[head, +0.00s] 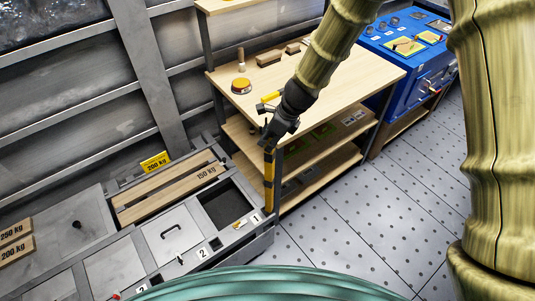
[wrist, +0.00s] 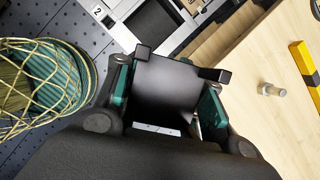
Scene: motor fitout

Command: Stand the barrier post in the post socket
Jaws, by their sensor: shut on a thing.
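The barrier post (head: 269,178), yellow with black bands, hangs roughly upright below my gripper (head: 272,128), beside the front left corner of the wooden workbench. In the wrist view my gripper (wrist: 181,66) has its fingers on either side of a black, flat-faced piece (wrist: 165,92), apparently the top of the post. The post's lower end appears clear of the floor, near the grey cabinet's right end. I cannot make out the post socket for certain; a dark square recess (head: 226,205) lies in the cabinet top by the label 1.
The workbench (head: 340,75) carries a round red-and-yellow item (head: 241,86), wooden blocks and a yellow-black bar (wrist: 304,66). The grey cabinet (head: 95,225) has lidded compartments and a 150 kg plank (head: 170,192). A blue console (head: 408,60) stands behind right. Floor at right is clear.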

